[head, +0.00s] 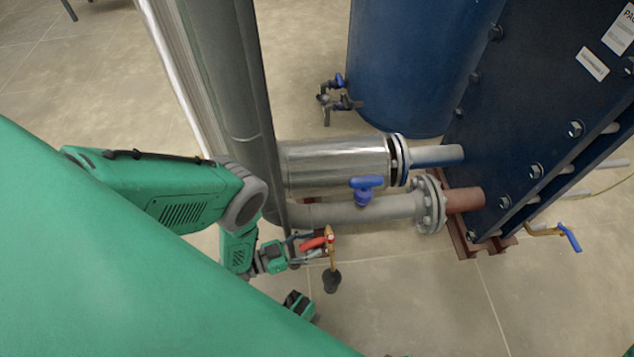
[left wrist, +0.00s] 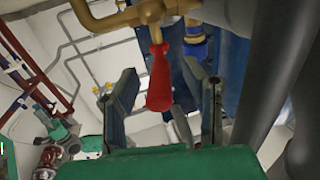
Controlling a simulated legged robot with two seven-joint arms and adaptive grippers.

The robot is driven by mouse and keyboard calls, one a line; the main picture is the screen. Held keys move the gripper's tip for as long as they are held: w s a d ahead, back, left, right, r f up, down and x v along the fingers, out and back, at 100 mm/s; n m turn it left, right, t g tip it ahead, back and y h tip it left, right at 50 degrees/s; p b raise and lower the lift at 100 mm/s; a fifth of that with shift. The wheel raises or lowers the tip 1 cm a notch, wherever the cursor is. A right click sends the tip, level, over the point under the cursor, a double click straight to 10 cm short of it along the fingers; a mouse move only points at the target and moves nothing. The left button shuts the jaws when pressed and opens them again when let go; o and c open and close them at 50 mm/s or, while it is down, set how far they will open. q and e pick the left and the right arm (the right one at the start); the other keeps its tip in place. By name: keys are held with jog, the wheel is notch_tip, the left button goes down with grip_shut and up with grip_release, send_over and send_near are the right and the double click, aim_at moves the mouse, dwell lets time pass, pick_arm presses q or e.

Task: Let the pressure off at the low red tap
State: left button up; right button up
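The low red tap has a red lever handle (head: 316,242) on a brass body (head: 331,246), below the grey flanged pipe in the head view. In the left wrist view the red handle (left wrist: 160,78) hangs down from brass pipework (left wrist: 150,13). My left gripper (head: 308,246) is at the handle, coming from the left. In the left wrist view its dark fingers (left wrist: 168,88) stand apart on either side of the handle, with gaps visible, so it is open.
A blue-handled valve (head: 365,188) sits on the grey pipe (head: 350,212) just above the tap. A silver-clad pipe (head: 335,163) and thick grey upright pipe (head: 225,90) stand close by. A black cup-like piece (head: 331,281) is below the tap. Floor to the lower right is clear.

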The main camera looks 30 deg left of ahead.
pick_arm(q)
jog(key=v, duration=1)
jog(key=shift+w+a+f, duration=0.1)
jog(key=shift+a+f, duration=0.05)
